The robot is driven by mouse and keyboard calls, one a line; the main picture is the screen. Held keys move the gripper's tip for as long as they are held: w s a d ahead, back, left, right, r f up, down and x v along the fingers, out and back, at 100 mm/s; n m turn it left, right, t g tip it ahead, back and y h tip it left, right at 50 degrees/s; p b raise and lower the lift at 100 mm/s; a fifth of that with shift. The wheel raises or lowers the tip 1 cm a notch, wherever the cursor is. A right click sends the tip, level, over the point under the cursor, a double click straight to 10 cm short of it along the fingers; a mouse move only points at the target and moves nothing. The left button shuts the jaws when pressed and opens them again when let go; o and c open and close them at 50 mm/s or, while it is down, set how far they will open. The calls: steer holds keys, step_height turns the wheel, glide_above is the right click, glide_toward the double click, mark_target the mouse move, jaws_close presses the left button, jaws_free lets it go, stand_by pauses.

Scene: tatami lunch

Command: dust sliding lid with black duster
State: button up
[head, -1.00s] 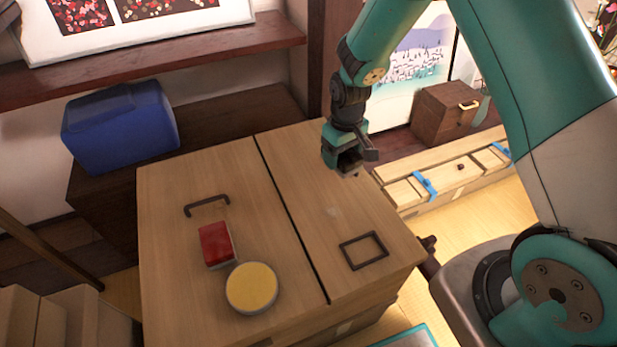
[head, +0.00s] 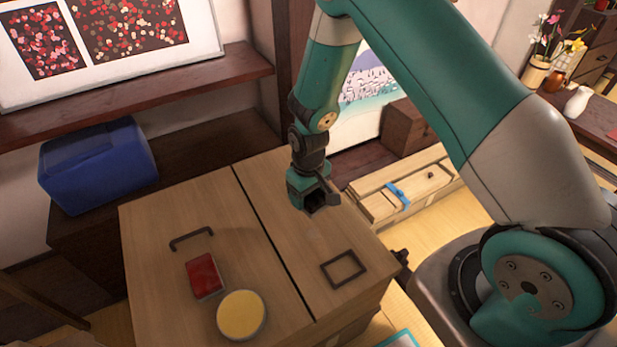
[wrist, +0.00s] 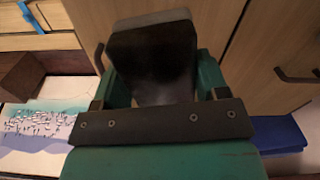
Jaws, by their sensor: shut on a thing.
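My gripper (head: 318,203) is shut on the black duster and hangs over the right panel of the wooden chest top. In the wrist view the black duster (wrist: 152,62) is a dark block with a grey edge, between my green jaws. In the head view it is mostly hidden inside the gripper. The chest top has a left panel (head: 150,230) with a dark bar handle (head: 190,238) and a right panel (head: 270,185) with a dark square frame (head: 343,268). A dark gap divides them. I cannot tell whether the duster touches the wood.
A red block (head: 204,275) and a round yellow-topped thing (head: 242,314) lie on the left panel. A blue box (head: 98,165) stands on a dark shelf behind left. A low wooden case with a blue strap (head: 398,193) lies on the floor behind right.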

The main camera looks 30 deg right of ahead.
steer(key=r+p, duration=0.1)
steer(key=p, duration=0.4)
glide_above(306, 240)
steer(key=w, duration=0.1)
steer(key=f+b, duration=0.4)
steer(key=f, duration=0.1)
steer(key=s+f+b, duration=0.1)
steer(key=f+b, duration=0.1)
steer(key=f, duration=0.1)
steer(key=shift+f, duration=0.2)
steer(key=shift+d+f, duration=0.1)
steer(key=shift+w+d, duration=0.1)
steer(key=shift+d, duration=0.35)
steer(key=shift+c, duration=0.4)
steer(key=shift+d, duration=1.15)
steer(key=shift+a, duration=1.65)
steer(key=shift+a+r+p, duration=0.15)
steer(key=shift+r+p, duration=0.2)
steer(key=shift+p, duration=0.15)
steer(key=shift+r+p, duration=0.3)
steer(key=shift+r, duration=0.65)
step_height(306, 240, up, 5)
steer(key=p, duration=0.4)
steer(key=shift+r, duration=0.2)
